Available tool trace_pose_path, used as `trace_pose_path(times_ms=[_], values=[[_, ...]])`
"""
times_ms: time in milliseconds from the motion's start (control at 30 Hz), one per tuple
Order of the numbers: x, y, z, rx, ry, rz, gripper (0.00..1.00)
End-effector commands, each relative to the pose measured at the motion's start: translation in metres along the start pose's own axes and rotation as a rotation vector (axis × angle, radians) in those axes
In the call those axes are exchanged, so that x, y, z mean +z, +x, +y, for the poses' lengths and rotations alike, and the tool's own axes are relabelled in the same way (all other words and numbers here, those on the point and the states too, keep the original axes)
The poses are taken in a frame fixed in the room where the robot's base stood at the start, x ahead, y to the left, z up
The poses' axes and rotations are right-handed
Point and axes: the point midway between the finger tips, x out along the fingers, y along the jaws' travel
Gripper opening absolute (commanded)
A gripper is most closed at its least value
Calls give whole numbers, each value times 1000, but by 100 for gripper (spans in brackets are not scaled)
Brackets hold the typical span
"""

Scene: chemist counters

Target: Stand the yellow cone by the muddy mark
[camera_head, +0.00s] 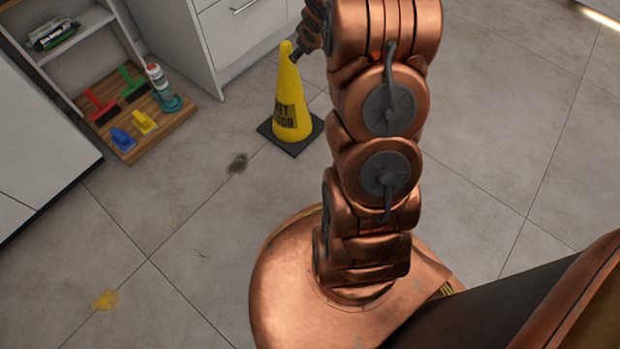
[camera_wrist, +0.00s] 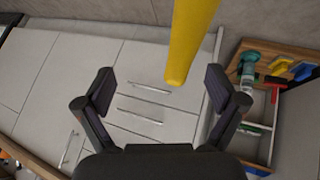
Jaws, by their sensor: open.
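The yellow cone (camera_head: 287,100) with dark lettering stands upright on its dark square base on the tiled floor. The muddy mark (camera_head: 238,162) is a small dark brown smear on the floor, left of and nearer than the cone, apart from its base. My gripper (camera_head: 304,46) is at the cone's top, partly hidden by my arm. In the wrist view my open gripper (camera_wrist: 160,82) has a finger on each side of the picture, and the cone's tip (camera_wrist: 180,72) shows between them in the picture, nearer the right finger. I cannot tell whether a finger touches it.
A yellow stain (camera_head: 105,300) lies on the floor at lower left. A wooden board (camera_head: 128,146) with several coloured brushes and a bottle (camera_head: 157,80) is at upper left, by white cabinets (camera_head: 241,34). The floor around the muddy mark is clear.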

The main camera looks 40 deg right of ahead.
Motion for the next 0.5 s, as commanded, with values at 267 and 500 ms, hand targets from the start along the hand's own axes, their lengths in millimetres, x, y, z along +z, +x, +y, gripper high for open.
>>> trace_pose_path(times_ms=[267, 500], values=[[16, -86, -46, 11, 46, -213, 94], [51, -167, -101, -30, 91, -403, 94]])
